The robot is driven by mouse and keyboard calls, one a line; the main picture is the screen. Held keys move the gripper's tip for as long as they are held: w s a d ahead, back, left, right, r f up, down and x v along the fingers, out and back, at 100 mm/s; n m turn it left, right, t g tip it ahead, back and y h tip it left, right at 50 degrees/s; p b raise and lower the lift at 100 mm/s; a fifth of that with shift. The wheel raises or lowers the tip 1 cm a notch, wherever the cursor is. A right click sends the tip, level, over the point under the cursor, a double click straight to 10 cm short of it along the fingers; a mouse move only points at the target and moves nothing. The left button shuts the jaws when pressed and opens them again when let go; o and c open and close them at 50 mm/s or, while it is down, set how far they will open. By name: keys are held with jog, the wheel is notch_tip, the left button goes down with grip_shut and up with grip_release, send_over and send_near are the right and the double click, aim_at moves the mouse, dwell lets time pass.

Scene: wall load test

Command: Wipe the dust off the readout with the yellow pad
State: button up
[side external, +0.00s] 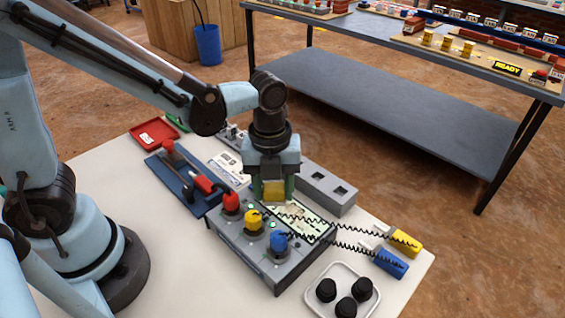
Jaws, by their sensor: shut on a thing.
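My gripper (271,184) points down and is shut on the yellow pad (273,193). It is above the far side of the grey control box (285,268). The readout (309,225) is a pale panel with brownish patches on the top of this box. The pad is at the readout's left end. I cannot tell whether it touches the surface. My gripper and the pad hide part of the readout.
Coiled cords run right to a yellow block (404,242) and a blue block (391,263). A white tray (315,301) holds black knobs. A blue tool mat (160,166) lies left.

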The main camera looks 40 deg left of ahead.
aim_at(317, 232)
jog(key=shift+a+f, duration=0.15)
jog(key=shift+a, duration=0.65)
jog(key=shift+d, duration=4.35)
jog(key=shift+d, duration=1.85)
jog(key=shift+r, duration=3.1)
jog(key=shift+r, duration=0.1)
